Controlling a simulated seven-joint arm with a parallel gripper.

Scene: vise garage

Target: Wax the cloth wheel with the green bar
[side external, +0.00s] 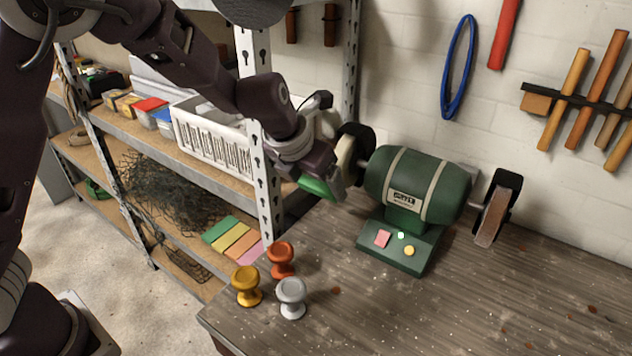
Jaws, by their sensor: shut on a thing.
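The green bench grinder (416,187) stands on the wooden bench. The pale cloth wheel (347,153) is on its left end, partly hidden behind my gripper and a dark guard. My gripper (322,180) is shut on the green bar (314,187), at the front left of the cloth wheel. The bar is close to the wheel; I cannot tell whether they touch. The grinder base carries a pink square, a small pale green light and a yellow button (409,251).
Orange (281,259), yellow (246,285) and silver (292,297) knobs stand at the bench's left front. A brown wheel (497,208) is on the grinder's right end. A metal shelf post (260,190) stands left of my gripper. The bench's right front is clear.

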